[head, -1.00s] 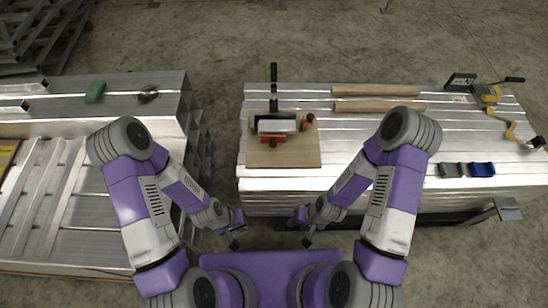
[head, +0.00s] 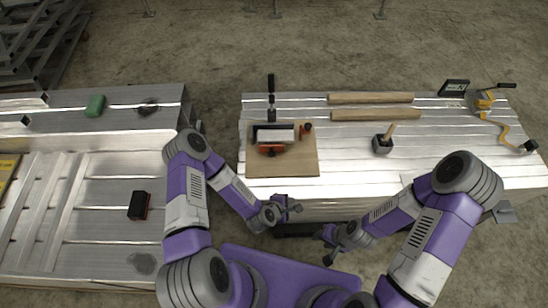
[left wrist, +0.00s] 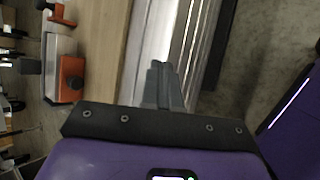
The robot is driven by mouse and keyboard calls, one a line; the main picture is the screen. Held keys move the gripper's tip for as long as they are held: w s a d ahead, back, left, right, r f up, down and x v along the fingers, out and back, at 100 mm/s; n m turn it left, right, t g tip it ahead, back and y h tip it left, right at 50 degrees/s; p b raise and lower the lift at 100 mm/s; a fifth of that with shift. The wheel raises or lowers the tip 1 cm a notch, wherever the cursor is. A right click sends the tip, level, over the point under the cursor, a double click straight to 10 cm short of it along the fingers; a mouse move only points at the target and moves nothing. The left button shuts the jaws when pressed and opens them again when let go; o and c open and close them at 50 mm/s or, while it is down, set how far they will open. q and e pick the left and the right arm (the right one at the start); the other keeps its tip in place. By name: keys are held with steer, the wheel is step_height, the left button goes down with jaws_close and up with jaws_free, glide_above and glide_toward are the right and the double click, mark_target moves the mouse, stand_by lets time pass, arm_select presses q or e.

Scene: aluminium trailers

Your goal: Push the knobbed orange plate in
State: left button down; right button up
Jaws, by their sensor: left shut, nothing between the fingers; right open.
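The knobbed orange plate (head: 268,150) is at the front of a small fixture on a wooden board (head: 290,168), in front of a white-grey block (head: 275,136). In the left wrist view the orange plate (left wrist: 69,72) is at the left, with its dark knob on its face. My left gripper (head: 294,205) is shut and empty, in front of and below the board's front edge, apart from the plate. Its closed fingers (left wrist: 163,88) show in the left wrist view. My right gripper (head: 326,247) is open and empty, lower and farther right, away from the fixture.
A black-handled lever (head: 271,88) stands behind the fixture; a second orange piece (head: 304,131) is at its right. A black block (head: 139,205) sits left.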

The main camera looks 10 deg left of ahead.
arm_select(q)
steer(key=w+a+r+n+t+y+p, duration=0.1)
steer(key=w+a+r+n+t+y, duration=0.2)
steer(key=n, duration=0.6)
steer(key=n+y, duration=0.5)
steer(key=n, duration=0.6)
glide_toward(272, 155)
steer(key=f+b, duration=0.1)
steer(key=f, duration=0.1)
steer(key=f+b, duration=0.1)
steer(key=shift+w+a+f+b, duration=0.3)
steer(key=shift+w+f, duration=0.05)
steer(key=shift+w, duration=0.05)
steer(key=w, duration=0.1)
steer(key=w+a+b, duration=0.1)
steer(key=w, duration=0.1)
steer(key=shift+w+a, duration=0.1)
steer(key=shift+w, duration=0.1)
steer(key=shift+w+a, duration=0.1)
steer(key=shift+w, duration=0.35)
